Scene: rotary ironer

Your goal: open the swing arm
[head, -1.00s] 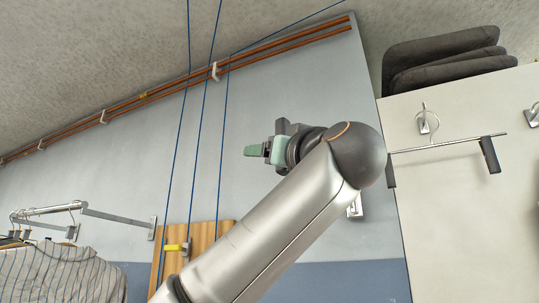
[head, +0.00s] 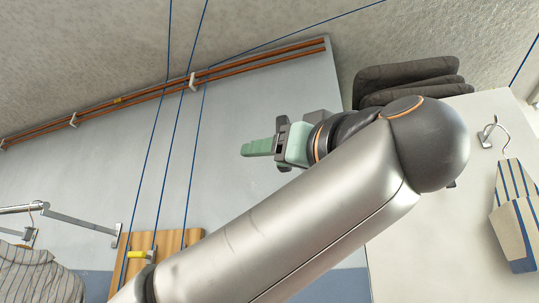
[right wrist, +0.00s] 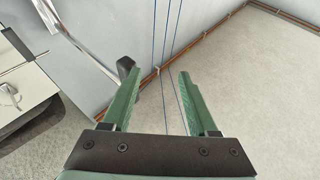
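My right gripper (head: 250,147) is raised in front of the grey wall in the head view, its green fingers pointing left. The right wrist view shows the right gripper (right wrist: 157,78) open and empty, with wall and blue lines behind the gap. A chrome bar (right wrist: 72,38) runs down from the top left there. A black knob-like piece (right wrist: 126,67) shows just behind the left finger. I cannot tell whether this bar is the swing arm, or whether knob and finger touch. In the head view a chrome rail (head: 84,222) juts from the wall at lower left. My left gripper is out of view.
Copper pipes (head: 170,92) cross the wall, with thin blue lines near them. A wooden board (head: 165,244) with a yellow-handled fitting (head: 138,254) is at lower left. Striped clothing (head: 35,275) hangs below the rail. A white panel (head: 420,240), dark cushions (head: 410,80) and a striped cloth (head: 515,215) are right.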

